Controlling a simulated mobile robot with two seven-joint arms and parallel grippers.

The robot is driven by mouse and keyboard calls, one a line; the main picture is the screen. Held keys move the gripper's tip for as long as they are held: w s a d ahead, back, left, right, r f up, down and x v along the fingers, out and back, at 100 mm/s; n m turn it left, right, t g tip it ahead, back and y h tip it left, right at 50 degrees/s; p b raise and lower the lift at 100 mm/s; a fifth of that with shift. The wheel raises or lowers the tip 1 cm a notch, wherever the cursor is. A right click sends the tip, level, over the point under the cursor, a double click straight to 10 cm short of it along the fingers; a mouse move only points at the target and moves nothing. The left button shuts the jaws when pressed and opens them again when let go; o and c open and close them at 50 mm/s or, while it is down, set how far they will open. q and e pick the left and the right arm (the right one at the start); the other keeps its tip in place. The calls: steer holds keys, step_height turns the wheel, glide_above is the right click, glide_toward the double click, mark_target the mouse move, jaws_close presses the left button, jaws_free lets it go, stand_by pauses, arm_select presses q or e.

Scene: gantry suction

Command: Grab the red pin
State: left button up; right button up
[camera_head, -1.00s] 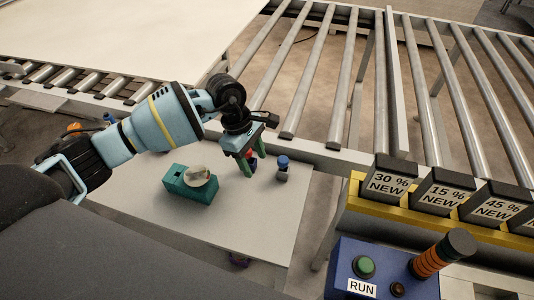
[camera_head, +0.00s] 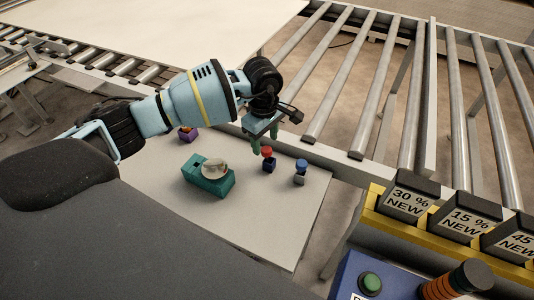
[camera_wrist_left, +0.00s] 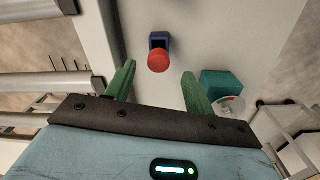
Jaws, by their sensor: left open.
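The red pin (camera_head: 267,152) stands upright in a small dark blue holder (camera_head: 269,166) on the pale table. In the left wrist view the red pin (camera_wrist_left: 158,62) and its blue holder (camera_wrist_left: 160,41) lie ahead of the fingertips, roughly between their lines. My left gripper (camera_head: 268,142) is open and empty, with green fingers, close to the pin on its far side in the head view. In the left wrist view the left gripper (camera_wrist_left: 158,80) has a clear gap between its fingers. My right gripper is not in view.
A blue pin (camera_head: 301,163) in a grey holder stands to the right. A teal box (camera_head: 218,189) with a pale round piece is on the left. A purple holder (camera_head: 188,136) sits by my arm. Roller conveyors (camera_head: 340,70) run behind; a yellow rack (camera_head: 408,218) of labelled blocks is at right.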

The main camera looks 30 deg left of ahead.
mark_target(266, 149)
arm_select(q)
steer(key=f, duration=0.5)
steer(key=shift+w+d, duration=0.1)
steer(key=shift+w, duration=0.1)
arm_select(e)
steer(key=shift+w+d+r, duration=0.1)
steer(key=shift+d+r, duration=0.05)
arm_select(q)
steer(key=c, duration=1.1)
steer(key=shift+o, duration=0.2)
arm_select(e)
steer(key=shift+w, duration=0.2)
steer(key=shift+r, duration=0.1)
